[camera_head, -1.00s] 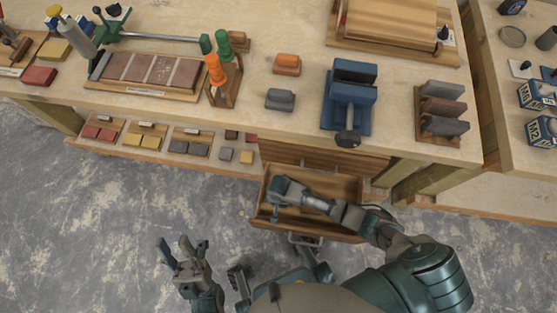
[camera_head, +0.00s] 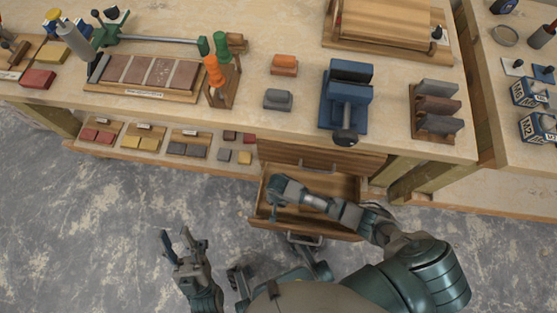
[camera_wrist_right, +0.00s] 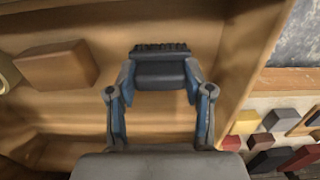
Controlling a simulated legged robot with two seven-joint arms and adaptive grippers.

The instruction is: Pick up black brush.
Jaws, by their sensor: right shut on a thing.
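The black brush (camera_wrist_right: 160,76) shows in the right wrist view, with dark bristles along its far edge. My right gripper (camera_wrist_right: 160,84) is shut on it, one blue-padded finger at each end. It is inside the open wooden drawer (camera_wrist_right: 205,45). In the head view my right gripper (camera_head: 274,208) reaches down into the left part of the drawer (camera_head: 345,190) and hides the brush. My left gripper (camera_head: 178,238) is open and empty, over the floor left of the drawer.
A brown block (camera_wrist_right: 56,65) lies in the drawer beside the brush. The bench top (camera_head: 300,120) overhangs behind the drawer and carries a blue vise (camera_head: 346,95) and a grey block (camera_head: 278,99). A low shelf (camera_head: 150,158) with small coloured blocks lies left. Floor in front is clear.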

